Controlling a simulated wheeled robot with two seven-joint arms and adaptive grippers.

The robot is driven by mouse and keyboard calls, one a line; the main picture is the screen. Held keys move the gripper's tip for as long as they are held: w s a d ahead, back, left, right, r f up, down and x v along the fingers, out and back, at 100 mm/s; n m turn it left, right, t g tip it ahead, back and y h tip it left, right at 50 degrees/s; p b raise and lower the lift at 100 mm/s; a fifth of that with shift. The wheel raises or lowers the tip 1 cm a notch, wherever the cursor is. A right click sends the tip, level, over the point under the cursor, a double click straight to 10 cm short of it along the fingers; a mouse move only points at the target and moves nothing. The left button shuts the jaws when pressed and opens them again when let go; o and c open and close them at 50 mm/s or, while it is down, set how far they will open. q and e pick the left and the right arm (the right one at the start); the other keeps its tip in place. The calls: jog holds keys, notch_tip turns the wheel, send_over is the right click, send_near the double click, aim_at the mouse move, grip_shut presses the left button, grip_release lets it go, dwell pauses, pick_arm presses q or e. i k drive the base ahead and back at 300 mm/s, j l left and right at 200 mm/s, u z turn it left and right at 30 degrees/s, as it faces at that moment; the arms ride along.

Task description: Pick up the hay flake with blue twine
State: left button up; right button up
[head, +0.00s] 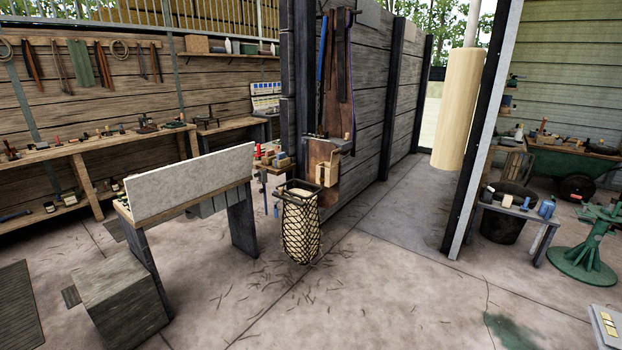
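I cannot make out a hay flake with blue twine for certain. A dark net (301,232) filled with pale material hangs from a square rim beside the wooden partition. A tan block-like thing (327,174) sits just above and right of it; no twine can be made out on it. Small tan and brown blocks (282,161) lie on a small stand behind the net, too small to tell apart. Neither of my grippers shows.
A bench with an upright pale board (190,180) and a grey block (120,303) stand at left front. A long workbench (90,147) lines the left wall. A low table (515,211), a green stand (585,250) and a wheelbarrow (570,165) are at right. The middle floor is clear, with straw bits.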

aim_at(282, 161)
jog(key=i+j+u, duration=0.25)
jog(key=i, duration=0.25)
jog(key=i+u, duration=0.25)
jog(key=i, duration=0.25)
jog(key=i+j+z, duration=0.1)
jog(key=i+z, duration=0.15)
jog(key=i, duration=0.3)
jog(key=i+j+z, duration=0.25)
jog(key=i, duration=0.25)
jog(key=i+j+z, duration=0.45)
jog(key=i, duration=0.2)
jog(key=i+j+z, duration=0.45)
jog(key=i+j, duration=0.1)
